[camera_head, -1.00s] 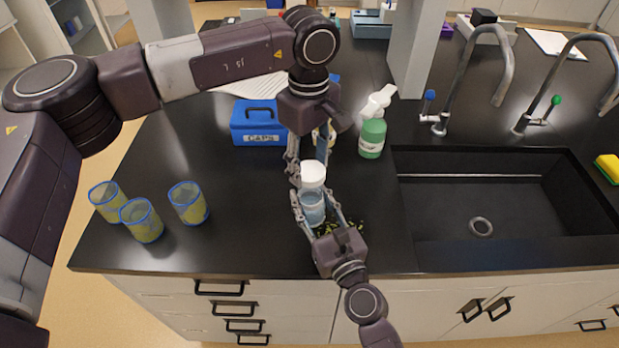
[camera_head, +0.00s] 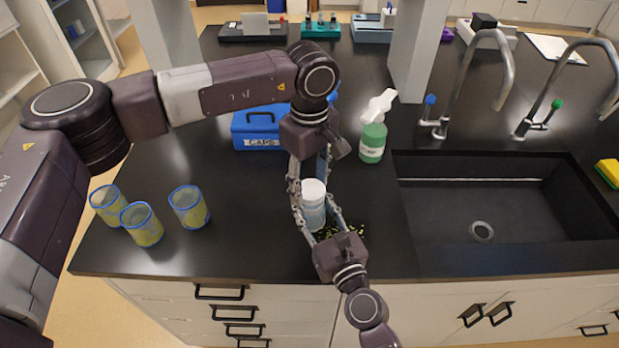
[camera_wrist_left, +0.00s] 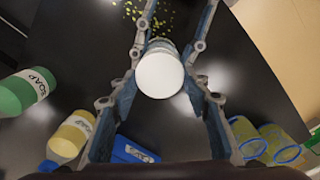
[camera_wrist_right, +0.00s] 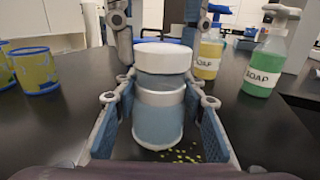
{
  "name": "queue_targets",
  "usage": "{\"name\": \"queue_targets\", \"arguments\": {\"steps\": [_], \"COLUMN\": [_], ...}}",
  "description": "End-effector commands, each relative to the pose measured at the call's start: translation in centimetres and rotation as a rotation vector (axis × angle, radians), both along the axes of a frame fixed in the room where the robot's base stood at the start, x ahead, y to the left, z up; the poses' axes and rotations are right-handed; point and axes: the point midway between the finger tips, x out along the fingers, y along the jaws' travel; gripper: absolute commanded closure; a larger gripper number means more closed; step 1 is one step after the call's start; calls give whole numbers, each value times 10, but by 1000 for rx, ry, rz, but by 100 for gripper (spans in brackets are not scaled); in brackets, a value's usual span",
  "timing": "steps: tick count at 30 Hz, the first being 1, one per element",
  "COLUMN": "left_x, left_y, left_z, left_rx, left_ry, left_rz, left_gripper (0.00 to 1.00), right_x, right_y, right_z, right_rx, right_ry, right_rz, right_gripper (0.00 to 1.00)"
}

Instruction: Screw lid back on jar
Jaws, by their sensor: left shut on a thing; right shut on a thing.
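The jar (camera_head: 313,217) is clear with bluish contents and stands upright near the counter's front edge. My right gripper (camera_head: 318,222) is shut on its body from the front. The white lid (camera_head: 314,189) is at the jar's mouth, roughly level and lined up; the right wrist view shows the lid (camera_wrist_right: 162,57) above the jar (camera_wrist_right: 158,120), with a bluish band between them. I cannot tell whether the threads are engaged. My left gripper (camera_head: 312,183) reaches down from above and is shut on the lid, which also shows between its fingers in the left wrist view (camera_wrist_left: 160,74).
Small yellow-green bits (camera_head: 350,226) lie around the jar. A blue CAPS box (camera_head: 262,127) and a green soap bottle (camera_head: 372,142) stand behind. Several blue-rimmed cups (camera_head: 142,224) stand left. The sink (camera_head: 480,205) is at right. The counter between cups and jar is clear.

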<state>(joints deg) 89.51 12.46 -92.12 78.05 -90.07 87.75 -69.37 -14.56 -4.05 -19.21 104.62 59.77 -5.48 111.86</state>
Motion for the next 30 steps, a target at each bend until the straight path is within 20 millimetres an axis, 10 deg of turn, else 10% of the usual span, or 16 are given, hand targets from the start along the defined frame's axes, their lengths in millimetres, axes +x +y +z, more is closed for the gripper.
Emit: {"name": "queue_targets", "arguments": {"steps": [30], "left_x": [0], "left_y": [0], "left_z": [-12], "left_rx": [0], "left_ry": [0], "left_rz": [0], "left_gripper": [64], "right_x": [0], "right_y": [0], "right_z": [0], "right_rx": [0], "right_ry": [-1], "right_rz": [0], "right_gripper": [100]}}
